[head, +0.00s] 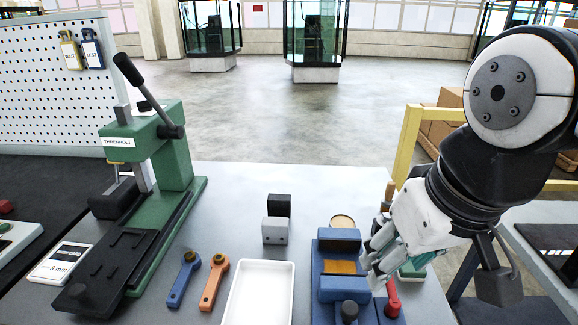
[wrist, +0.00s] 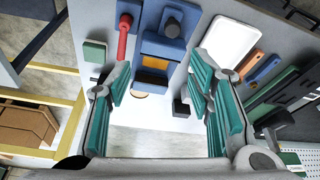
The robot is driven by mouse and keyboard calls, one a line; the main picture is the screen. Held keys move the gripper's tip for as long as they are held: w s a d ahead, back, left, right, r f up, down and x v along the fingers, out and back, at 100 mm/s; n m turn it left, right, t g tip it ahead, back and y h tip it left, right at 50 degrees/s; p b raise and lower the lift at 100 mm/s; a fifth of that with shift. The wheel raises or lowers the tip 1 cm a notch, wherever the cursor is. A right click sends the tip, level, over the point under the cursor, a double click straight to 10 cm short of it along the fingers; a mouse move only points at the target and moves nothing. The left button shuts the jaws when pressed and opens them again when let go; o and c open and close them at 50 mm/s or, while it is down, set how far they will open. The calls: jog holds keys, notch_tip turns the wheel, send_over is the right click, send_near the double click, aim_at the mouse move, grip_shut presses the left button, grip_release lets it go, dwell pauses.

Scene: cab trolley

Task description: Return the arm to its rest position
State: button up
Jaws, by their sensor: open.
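My gripper (head: 388,262) shows at the right of the head view, above the bench's right part and beside a blue vise-like block (head: 338,244). In the wrist view my gripper (wrist: 160,85) has its two teal-padded fingers spread wide apart, with nothing held between them. The blue block (wrist: 165,52) shows beyond the fingers. My arm covers part of the bench's right edge in the head view.
A green lever press (head: 160,160) stands left. A blue tool (head: 184,278), an orange tool (head: 214,281), a white tray (head: 258,292) and a dark block (head: 279,205) lie mid-bench. A yellow frame (head: 408,140) and cartons (head: 440,120) stand right.

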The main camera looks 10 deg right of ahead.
jog(key=shift+s+a+f, duration=0.15)
jog(key=shift+s+f, duration=0.4)
jog(key=shift+s, duration=0.25)
notch_tip(320, 180, up, 2)
jog(key=shift+r+t+p, duration=0.25)
jog(key=shift+t+p, duration=0.05)
jog(key=shift+p, duration=0.65)
